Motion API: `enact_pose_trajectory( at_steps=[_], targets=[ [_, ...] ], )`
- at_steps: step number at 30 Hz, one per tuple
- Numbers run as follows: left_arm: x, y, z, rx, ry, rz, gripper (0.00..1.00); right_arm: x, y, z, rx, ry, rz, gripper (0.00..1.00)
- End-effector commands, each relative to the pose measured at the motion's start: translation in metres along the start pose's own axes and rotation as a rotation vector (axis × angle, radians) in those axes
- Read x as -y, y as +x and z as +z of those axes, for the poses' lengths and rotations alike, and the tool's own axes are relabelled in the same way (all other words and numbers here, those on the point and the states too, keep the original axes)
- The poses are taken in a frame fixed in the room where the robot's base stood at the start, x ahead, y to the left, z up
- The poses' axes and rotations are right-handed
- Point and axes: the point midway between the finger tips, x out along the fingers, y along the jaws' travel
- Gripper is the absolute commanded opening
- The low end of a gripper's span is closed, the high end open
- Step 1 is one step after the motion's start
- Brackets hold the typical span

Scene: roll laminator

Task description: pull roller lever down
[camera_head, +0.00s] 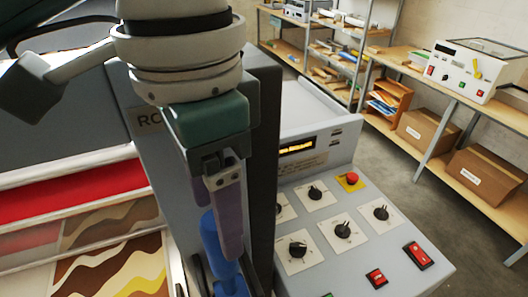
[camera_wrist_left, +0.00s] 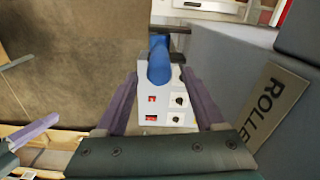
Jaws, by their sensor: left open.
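The roller lever has a blue handle (camera_head: 212,245), seen partly behind my left gripper (camera_head: 228,235) in the head view. In the left wrist view the blue handle (camera_wrist_left: 158,62) stands in the gap in front of my left gripper (camera_wrist_left: 168,90), whose two purple fingers are spread apart. I cannot tell whether the fingers touch the handle. The laminator's grey side housing (camera_head: 262,130) is beside it. A purple finger-like part, probably of my right gripper (camera_wrist_left: 35,130), shows at the left edge of the wrist view; its opening is unclear.
The control panel (camera_head: 325,270) with black knobs, red switches and a red emergency button (camera_head: 352,178) lies right of the lever. A small display (camera_head: 297,146) is behind it. Patterned sheet material (camera_head: 110,265) is at left. A bench with boxes (camera_head: 428,130) stands farther right.

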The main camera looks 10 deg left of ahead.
Motion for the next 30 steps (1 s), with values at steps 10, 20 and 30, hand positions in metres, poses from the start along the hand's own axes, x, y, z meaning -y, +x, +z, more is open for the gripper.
enact_pose_trajectory(
  at_steps=[10,20,30],
  targets=[
    [-0.001,0.061,0.001,0.002,0.0,0.0,0.71,0.0,-0.02,-0.005,0.004,0.002,-0.003,0.0],
    [0.0,0.081,0.0,-0.003,0.002,-0.002,0.71,0.0,-0.022,-0.006,0.002,0.002,-0.002,0.0],
    [0.0,0.081,0.0,-0.004,0.002,-0.002,0.48,0.0,-0.022,-0.007,0.0,0.001,-0.002,0.0]
  ],
)
